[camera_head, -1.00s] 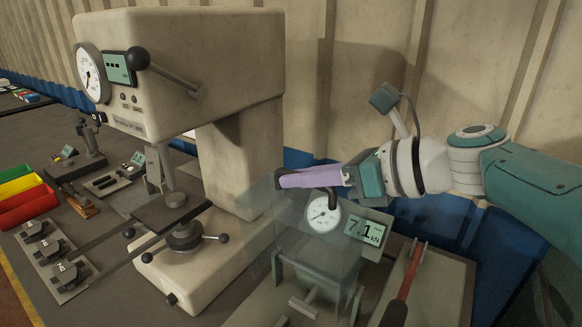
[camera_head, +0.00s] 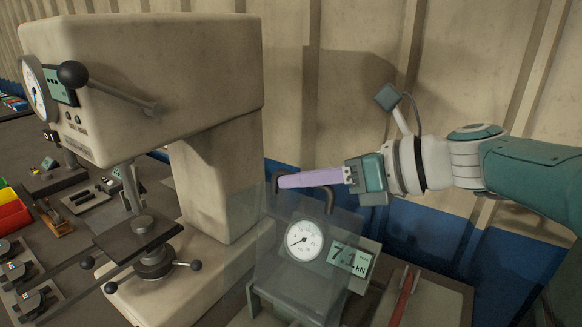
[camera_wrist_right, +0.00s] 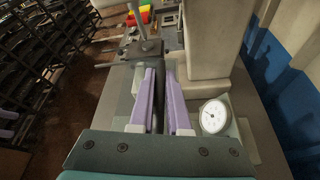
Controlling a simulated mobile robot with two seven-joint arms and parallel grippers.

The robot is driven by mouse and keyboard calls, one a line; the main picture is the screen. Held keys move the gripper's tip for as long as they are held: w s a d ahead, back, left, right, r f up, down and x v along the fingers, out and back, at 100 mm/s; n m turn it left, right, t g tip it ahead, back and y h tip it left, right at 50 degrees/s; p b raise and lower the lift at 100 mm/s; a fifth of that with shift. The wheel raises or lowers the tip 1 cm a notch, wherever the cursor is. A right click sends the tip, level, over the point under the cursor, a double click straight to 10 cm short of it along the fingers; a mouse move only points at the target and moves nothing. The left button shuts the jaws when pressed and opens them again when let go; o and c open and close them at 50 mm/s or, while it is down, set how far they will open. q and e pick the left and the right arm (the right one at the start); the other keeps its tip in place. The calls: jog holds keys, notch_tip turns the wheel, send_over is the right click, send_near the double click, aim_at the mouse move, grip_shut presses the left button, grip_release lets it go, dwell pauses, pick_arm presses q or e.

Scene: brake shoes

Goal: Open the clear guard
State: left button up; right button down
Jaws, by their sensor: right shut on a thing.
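The clear guard (camera_head: 335,222) is a see-through box-like cover with a dark bar handle (camera_head: 330,203) at its top. It stands around a small press with a round white gauge (camera_head: 304,241) and a green display (camera_head: 350,260). My right gripper (camera_head: 283,181) comes in from the right, its purple fingers level. It is shut on the handle, whose bent ends show beside the fingers. The handle is higher than the gauge. In the right wrist view the fingers (camera_wrist_right: 163,98) have a dark strip between them. The guard's lower edges are hard to make out. My left gripper is out of view.
A large beige press (camera_head: 130,75) with a ball-ended lever stands at the left. The corrugated wall (camera_head: 480,60) is behind.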

jog(key=shift+s+f, duration=0.1)
jog(key=shift+f, duration=0.05)
jog(key=c, duration=0.9)
grip_release()
jog(key=p+v, duration=0.4)
jog(key=shift+a+r, duration=0.1)
jog(key=shift+r, duration=0.3)
jog(key=v, duration=0.2)
jog(key=p+v, duration=0.2)
jog(key=v, duration=0.1)
jog(key=shift+s+d+f, duration=0.2)
jog(key=shift+s+d, duration=0.05)
jog(key=shift+d, duration=0.2)
